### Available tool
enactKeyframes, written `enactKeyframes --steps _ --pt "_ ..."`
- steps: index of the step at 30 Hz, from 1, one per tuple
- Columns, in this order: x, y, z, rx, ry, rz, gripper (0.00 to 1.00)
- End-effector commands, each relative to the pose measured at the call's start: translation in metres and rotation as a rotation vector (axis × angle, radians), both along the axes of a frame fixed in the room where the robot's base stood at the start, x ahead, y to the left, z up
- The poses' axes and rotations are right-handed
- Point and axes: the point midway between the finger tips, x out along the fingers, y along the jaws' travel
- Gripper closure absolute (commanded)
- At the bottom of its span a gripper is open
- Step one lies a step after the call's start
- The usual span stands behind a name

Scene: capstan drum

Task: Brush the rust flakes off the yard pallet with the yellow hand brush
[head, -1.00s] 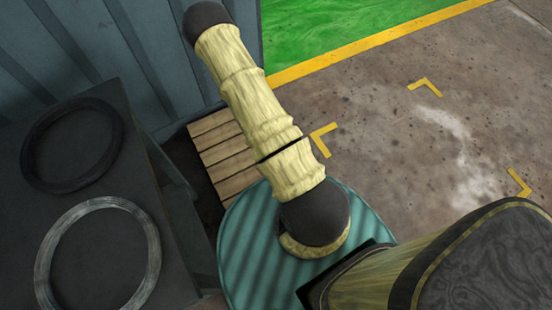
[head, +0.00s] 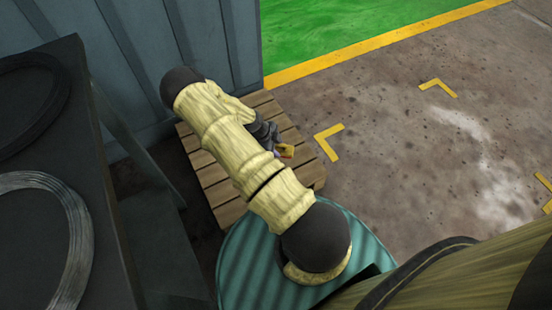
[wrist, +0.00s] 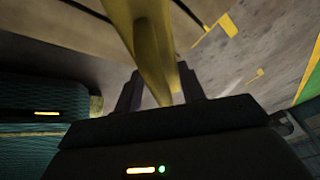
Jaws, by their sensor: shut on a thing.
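The wooden yard pallet (head: 210,176) lies on the floor against the corrugated wall. My arm crosses over it and covers its middle. My gripper (head: 277,150) is beyond the arm, over the right part of the pallet, and is shut on the yellow hand brush (head: 287,151). Only a small part of the brush shows there. In the wrist view the yellow brush (wrist: 150,40) stands large between the two dark fingers of my gripper (wrist: 158,90). Its bristles are not clear in either view, and I cannot tell whether they touch the pallet. I cannot make out rust flakes.
A dark table (head: 105,225) with wire coils (head: 82,225) stands at the left. A green ribbed round top (head: 240,265) is below my arm in front of the pallet. Yellow corner marks (head: 328,139) lie on open floor at the right.

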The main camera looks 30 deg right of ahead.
Motion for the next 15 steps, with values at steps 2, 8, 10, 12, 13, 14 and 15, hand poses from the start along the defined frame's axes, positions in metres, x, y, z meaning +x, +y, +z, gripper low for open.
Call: enactKeyframes --steps 2,8,10,12,13,14,15 --pt "0.002 0.001 -0.024 -0.003 0.000 -0.043 0.81" --pt "0.003 0.003 -0.035 0.000 -0.001 -0.103 0.81" --pt "0.003 0.003 -0.034 0.000 0.000 -0.107 0.81" --pt "0.003 0.003 -0.033 0.000 0.000 -0.106 0.81" --pt "0.003 0.003 -0.033 0.000 0.000 -0.106 0.81" --pt "0.003 0.003 -0.033 -0.001 0.000 -0.106 0.81" --pt "0.003 0.003 -0.033 -0.001 0.000 -0.105 0.81"
